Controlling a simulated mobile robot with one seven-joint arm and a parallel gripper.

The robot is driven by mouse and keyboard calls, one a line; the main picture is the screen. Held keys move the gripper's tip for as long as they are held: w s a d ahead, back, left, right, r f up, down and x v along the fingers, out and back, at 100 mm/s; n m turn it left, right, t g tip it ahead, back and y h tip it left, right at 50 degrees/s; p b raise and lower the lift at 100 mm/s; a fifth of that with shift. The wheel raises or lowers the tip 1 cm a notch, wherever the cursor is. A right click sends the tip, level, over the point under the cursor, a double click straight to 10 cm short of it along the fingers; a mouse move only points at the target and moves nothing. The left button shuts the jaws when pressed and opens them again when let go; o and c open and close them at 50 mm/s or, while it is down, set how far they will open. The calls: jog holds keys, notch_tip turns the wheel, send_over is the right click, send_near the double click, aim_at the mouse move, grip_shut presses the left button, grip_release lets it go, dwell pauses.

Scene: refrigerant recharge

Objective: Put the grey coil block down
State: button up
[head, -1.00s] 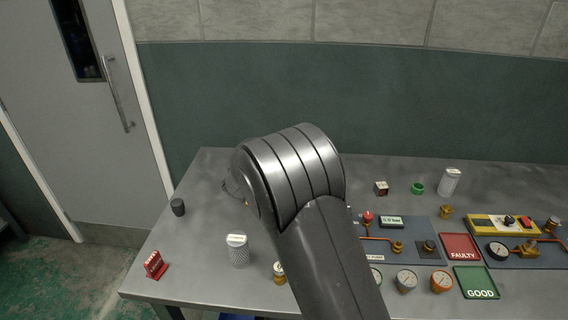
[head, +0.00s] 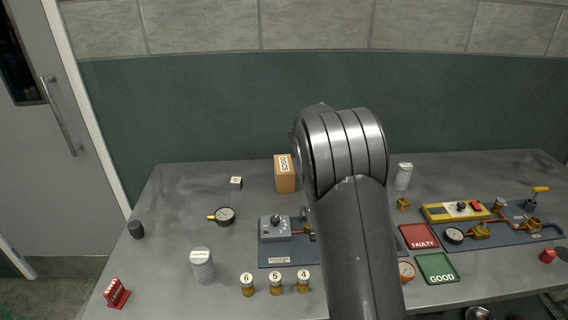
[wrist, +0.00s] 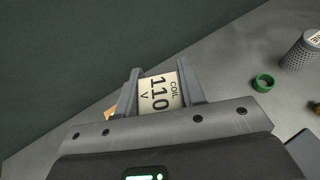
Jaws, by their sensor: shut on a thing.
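The coil block (wrist: 159,92) sits between the two fingers of my gripper (wrist: 158,72) in the wrist view. Its visible face is a cream label reading COIL 110 V, and its sides are mostly hidden by the fingers. My gripper is shut on it. Wall and grey table show beyond the block; I cannot tell how high above the table it is. In the head view my arm hides the gripper and the block.
The grey table (head: 185,187) holds a DOCS box (head: 285,174), a small labelled cube (head: 236,183), a gauge (head: 225,215), a perforated canister (head: 202,268), a red FAULTY tray (head: 419,237) and a green GOOD tray (head: 437,268). A green ring (wrist: 264,83) lies right of my gripper. The back left is fairly clear.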

send_over(285, 161)
notch_tip(285, 161, down, 7)
jog(key=shift+d+r, duration=0.1)
jog(key=shift+f, duration=2.05)
jog(key=o, duration=1.1)
jog(key=shift+f, duration=0.15)
jog(key=shift+c, duration=0.2)
